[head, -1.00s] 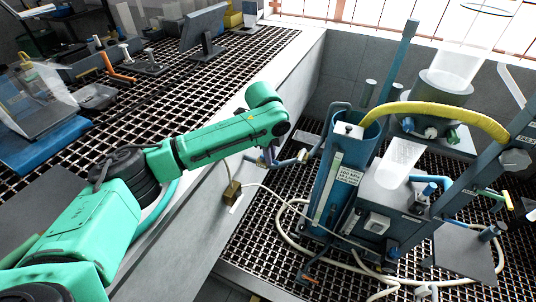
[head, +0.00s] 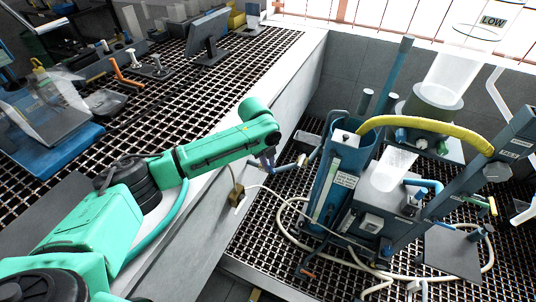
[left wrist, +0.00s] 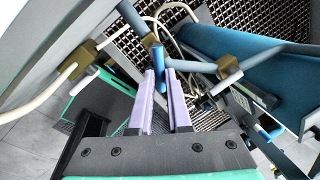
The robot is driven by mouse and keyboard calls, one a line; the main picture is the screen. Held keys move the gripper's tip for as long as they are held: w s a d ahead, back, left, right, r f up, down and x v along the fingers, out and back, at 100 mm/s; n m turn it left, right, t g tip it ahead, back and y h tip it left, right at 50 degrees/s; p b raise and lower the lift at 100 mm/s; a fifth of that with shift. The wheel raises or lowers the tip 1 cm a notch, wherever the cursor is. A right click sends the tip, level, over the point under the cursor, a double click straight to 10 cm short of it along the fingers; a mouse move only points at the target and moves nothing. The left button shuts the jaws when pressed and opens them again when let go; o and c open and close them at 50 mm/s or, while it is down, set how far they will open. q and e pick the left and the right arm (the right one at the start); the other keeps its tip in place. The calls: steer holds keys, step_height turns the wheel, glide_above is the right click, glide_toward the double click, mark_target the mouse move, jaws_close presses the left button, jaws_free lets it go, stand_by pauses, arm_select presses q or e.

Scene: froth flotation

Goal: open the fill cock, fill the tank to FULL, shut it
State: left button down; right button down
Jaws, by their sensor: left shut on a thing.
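My left gripper (head: 267,163) is at the pipework beside the blue tank (head: 336,155). In the left wrist view its two purple fingers (left wrist: 161,88) are shut on a blue lever (left wrist: 157,58), which looks like the fill cock's handle. A pipe crosses behind the lever to a brass fitting (left wrist: 228,67) near the blue tank body (left wrist: 225,50). The tank has a pale upright strip and a white label on its front; no liquid level can be read. My right gripper is not in view.
A yellow hose (head: 430,125) arches over the machine. A pale hose (head: 290,215) loops on the grating. A brass block (head: 237,194) sits on the grey wall's side. The bench at left holds a monitor (head: 207,35) and a blue tray (head: 50,150).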

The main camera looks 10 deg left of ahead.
arm_select(q)
steer(key=shift+s+a+m+g+h+b, duration=0.15)
steer(key=shift+a+m+g, duration=0.3)
steer(key=shift+m, duration=1.5)
steer(key=shift+a+m+g+h+b, duration=0.15)
steer(key=shift+a+m, duration=0.4)
steer(key=shift+m, duration=1.45)
steer(key=shift+s+a+m+g+h, duration=0.1)
steer(key=shift+a+m+g, duration=0.35)
steer(key=shift+m, duration=1.5)
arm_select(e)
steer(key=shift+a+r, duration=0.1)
arm_select(q)
steer(key=shift+a, duration=0.1)
steer(key=c, duration=0.9)
jaws_free()
steer(key=shift+o, duration=0.2)
steer(key=shift+r, duration=0.1)
